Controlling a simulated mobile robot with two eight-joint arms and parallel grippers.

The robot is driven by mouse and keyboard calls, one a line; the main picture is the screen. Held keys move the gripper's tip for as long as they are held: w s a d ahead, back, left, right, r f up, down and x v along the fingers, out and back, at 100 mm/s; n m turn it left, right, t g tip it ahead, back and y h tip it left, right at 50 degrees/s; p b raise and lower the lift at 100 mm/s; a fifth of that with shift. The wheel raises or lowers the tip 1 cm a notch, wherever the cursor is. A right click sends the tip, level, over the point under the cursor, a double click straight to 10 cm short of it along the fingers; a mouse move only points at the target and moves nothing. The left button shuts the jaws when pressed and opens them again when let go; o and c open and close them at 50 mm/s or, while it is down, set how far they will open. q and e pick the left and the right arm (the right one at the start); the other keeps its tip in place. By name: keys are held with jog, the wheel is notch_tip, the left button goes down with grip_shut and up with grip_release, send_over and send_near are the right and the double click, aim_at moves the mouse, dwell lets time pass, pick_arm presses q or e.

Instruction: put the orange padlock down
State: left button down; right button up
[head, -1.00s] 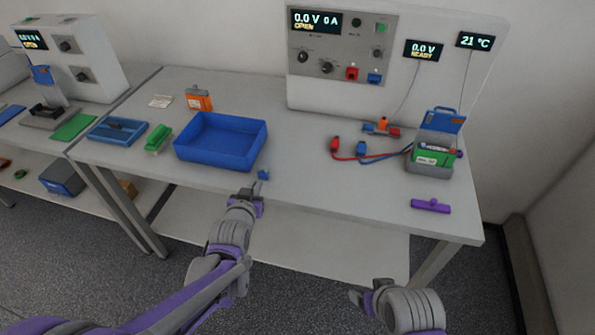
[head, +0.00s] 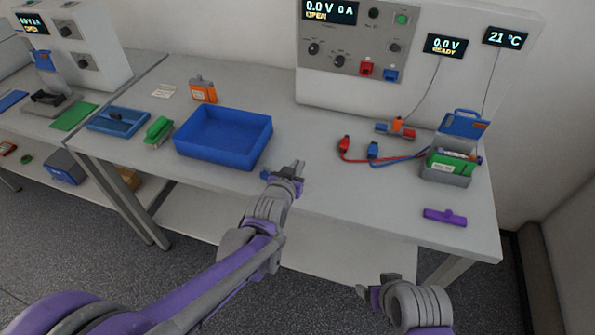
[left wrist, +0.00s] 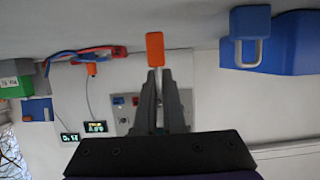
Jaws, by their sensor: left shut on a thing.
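The orange padlock (left wrist: 155,48) shows in the left wrist view at the fingertips of my left gripper (left wrist: 160,78). The gripper is shut on its grey shackle. In the head view my left gripper (head: 297,168) is over the front part of the table (head: 330,200), right of the blue tray, and the orange padlock cannot be made out there. I cannot tell if the padlock touches the table. My right gripper (head: 376,288) is low in front of the table, and its opening is unclear.
A blue padlock (left wrist: 249,28) lies beside the blue tray (head: 222,155), close to my left gripper. A battery case (head: 446,176), red and blue leads (head: 400,160) and a purple bar (head: 445,217) are at the right. The table between tray and leads looks clear.

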pick_arm(q)
jog(key=shift+f, duration=0.8)
jog(key=shift+f, duration=0.25)
jog(key=c, duration=1)
grip_release()
jog(key=shift+r, duration=0.1)
jog(key=shift+r, duration=0.1)
